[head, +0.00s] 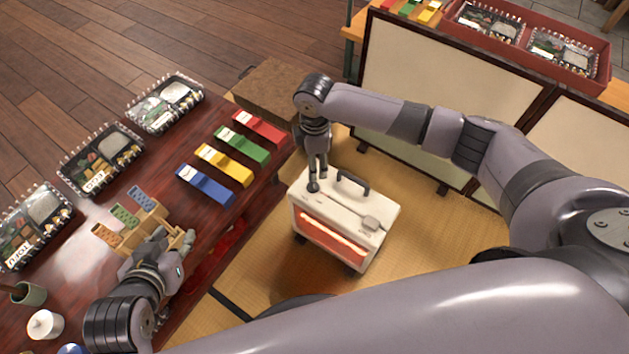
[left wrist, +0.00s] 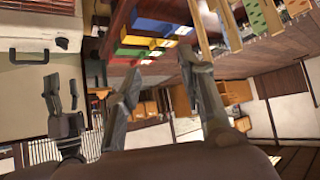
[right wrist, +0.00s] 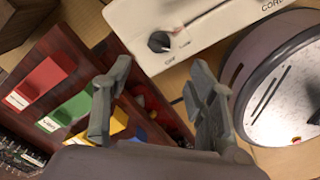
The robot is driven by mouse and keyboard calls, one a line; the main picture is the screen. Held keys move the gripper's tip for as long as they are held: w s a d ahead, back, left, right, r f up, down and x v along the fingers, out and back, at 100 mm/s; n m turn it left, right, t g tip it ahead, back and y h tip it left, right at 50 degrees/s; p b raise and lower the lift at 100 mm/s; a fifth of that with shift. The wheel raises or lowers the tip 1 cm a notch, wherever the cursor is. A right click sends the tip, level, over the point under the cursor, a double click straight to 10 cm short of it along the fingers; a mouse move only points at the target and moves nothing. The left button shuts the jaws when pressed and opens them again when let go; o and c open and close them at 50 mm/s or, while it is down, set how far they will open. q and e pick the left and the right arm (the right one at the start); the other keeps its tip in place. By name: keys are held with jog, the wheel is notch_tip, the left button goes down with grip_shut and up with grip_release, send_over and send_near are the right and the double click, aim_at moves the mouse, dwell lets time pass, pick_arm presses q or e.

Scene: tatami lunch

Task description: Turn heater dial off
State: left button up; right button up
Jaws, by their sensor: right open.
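The heater (head: 382,211) is a white box on the tatami with glowing orange bars on its front and a black handle on top. Its round black dial (right wrist: 159,41) is on the top face near one corner, with OFF printed beside it; I cannot tell its exact setting. My right gripper (head: 317,174) points down just above the dial's corner. It is open and empty in the right wrist view (right wrist: 158,95), with the dial beyond its fingertips; contact is unclear. My left gripper (head: 174,238) is open over the table beside a wooden rack (head: 152,214).
The dark red table (head: 75,225) at left holds bento boxes (head: 100,157) and coloured boxes (head: 224,164). A folding screen (head: 440,75) stands behind the heater. A brown box (head: 275,88) lies beyond the table end. Tatami (head: 445,235) right of the heater is clear.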

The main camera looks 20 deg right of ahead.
jog(key=b, duration=0.2)
send_over(315, 183)
notch_tip(315, 183, down, 6)
jog(key=shift+w+r, duration=0.1)
jog(key=shift+r, duration=0.05)
notch_tip(315, 183, down, 4)
jog(key=shift+r+b, duration=0.1)
jog(key=shift+b, duration=0.55)
pick_arm(q)
jog(key=w+d+r+t+h, duration=0.1)
jog(key=w+d+r+t, duration=0.1)
jog(key=r+t, duration=0.3)
jog(key=w+d+r+t+h, duration=0.2)
jog(key=w+r+t, duration=0.2)
jog(key=r, duration=0.6)
jog(key=shift+w+t, duration=0.35)
jog(key=shift+t, duration=0.15)
pick_arm(e)
jog(key=shift+f, duration=0.25)
jog(key=shift+c, duration=0.4)
jog(key=c, duration=1.1)
